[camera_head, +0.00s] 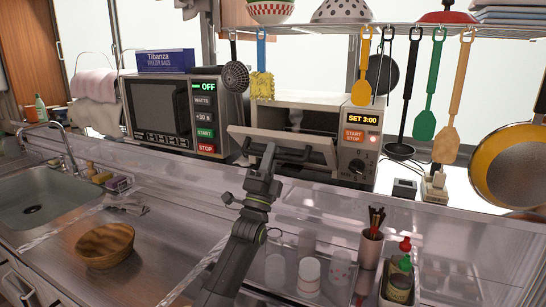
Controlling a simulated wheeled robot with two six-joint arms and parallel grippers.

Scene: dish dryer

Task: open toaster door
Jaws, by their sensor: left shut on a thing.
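The toaster oven (357,130) stands on the raised ledge at the back, with a lit display reading SET 3:00. Its door (318,146) is partly open, tilted outward from the top, and the dark cavity shows above it. My left gripper (268,158) is at the front of the door, shut on the dark door handle (295,155). The gripper and arm hide part of the door's lower side. My right gripper is not in view.
A microwave (170,108) stands left of the toaster. Utensils, including a black ladle (403,110), hang from the shelf above and right. A wooden bowl (105,245), cups (308,275) and a bottle (401,280) stand on the lower counter. The sink (40,205) is at left.

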